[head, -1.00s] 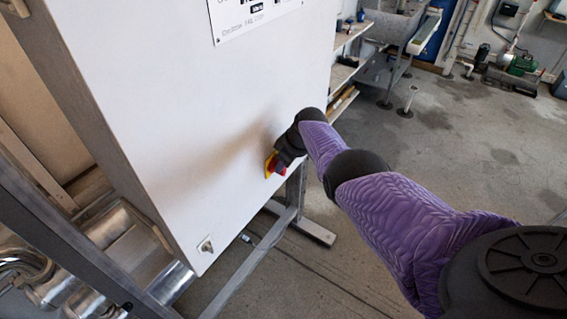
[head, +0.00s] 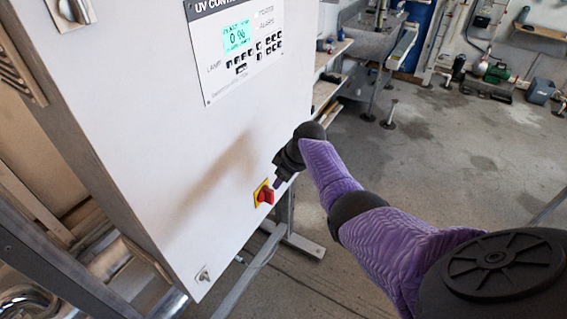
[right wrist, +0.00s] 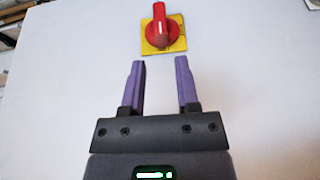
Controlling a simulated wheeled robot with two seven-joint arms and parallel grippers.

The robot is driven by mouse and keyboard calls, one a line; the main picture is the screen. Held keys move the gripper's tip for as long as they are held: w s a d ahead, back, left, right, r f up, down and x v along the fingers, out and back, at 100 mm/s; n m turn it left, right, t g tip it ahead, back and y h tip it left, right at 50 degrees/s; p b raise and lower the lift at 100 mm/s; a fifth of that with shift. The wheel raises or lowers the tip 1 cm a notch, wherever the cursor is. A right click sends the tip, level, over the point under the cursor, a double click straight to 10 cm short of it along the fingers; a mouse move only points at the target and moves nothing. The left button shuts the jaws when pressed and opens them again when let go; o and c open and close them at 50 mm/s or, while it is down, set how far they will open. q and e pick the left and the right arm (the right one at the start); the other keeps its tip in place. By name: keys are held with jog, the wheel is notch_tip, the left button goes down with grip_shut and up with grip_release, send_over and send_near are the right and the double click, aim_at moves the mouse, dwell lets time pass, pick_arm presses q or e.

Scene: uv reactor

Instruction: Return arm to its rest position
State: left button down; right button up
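My right arm, in a purple sleeve, reaches in from the right of the head view. Its gripper (head: 277,184) is just off the front of the white control cabinet. In the right wrist view the right gripper (right wrist: 159,75) is open, with two purple fingers apart and nothing between them. The red rotary switch (head: 265,195) on its yellow plate sits on the cabinet front, beside the fingertips. In the right wrist view the red switch (right wrist: 160,27) lies beyond the fingertips, apart from them. My left gripper is in neither view.
The white cabinet (head: 150,130) fills the left, with a display panel (head: 237,42) above and a small latch (head: 203,274) below. A metal frame leg (head: 295,240) stands under it. Open concrete floor (head: 450,150) lies to the right. A sink and shelves stand behind.

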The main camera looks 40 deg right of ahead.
jog(key=shift+s+d+r, duration=0.1)
jog(key=shift+s+r, duration=0.15)
jog(key=shift+r, duration=0.25)
jog(key=s+a+f+m+g+h+b, duration=0.15)
jog(key=s+f+b, duration=0.45)
jog(key=f, duration=0.6)
jog(key=s+a+f+g+h+b, duration=0.1)
jog(key=s+a+f+b, duration=0.15)
jog(key=s+f, duration=0.7)
jog(key=s+a+f+g+h+b, duration=0.1)
jog(key=s+f+b, duration=0.35)
jog(key=f, duration=0.95)
jog(key=s+a+f+b, duration=0.4)
jog(key=s+f, duration=0.3)
jog(key=s, duration=0.4)
jog(key=s+a+f+y+b, duration=0.1)
jog(key=s+a+f+b, duration=0.3)
jog(key=s+f, duration=0.3)
jog(key=s, duration=0.4)
jog(key=shift+a, duration=0.25)
